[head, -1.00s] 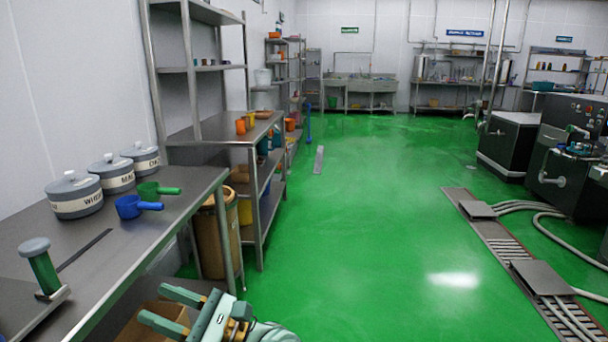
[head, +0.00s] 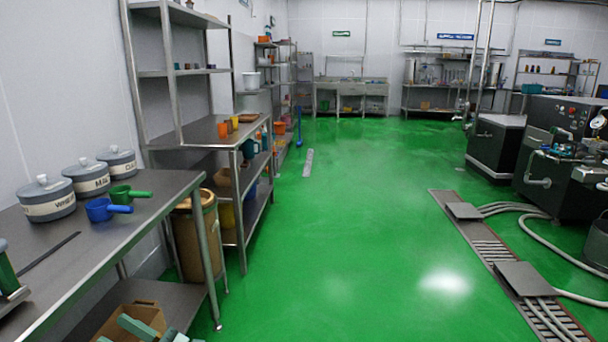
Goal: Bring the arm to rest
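What I take to be my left gripper (head: 120,334) shows only in part at the bottom edge of the head view, left of centre. Its two pale teal fingers are apart with nothing seen between them. It is low, in front of the cardboard box (head: 142,314) under the steel table (head: 125,222). Its wrist and the rest of the arm are cut off by the frame. My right gripper is not in view.
On the table are several lidded grey canisters (head: 47,199), a blue scoop (head: 98,210), a green scoop (head: 122,194) and a green-handled tool (head: 8,275). A brown bin (head: 195,240) stands beyond. The green floor (head: 340,240) is clear in the middle.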

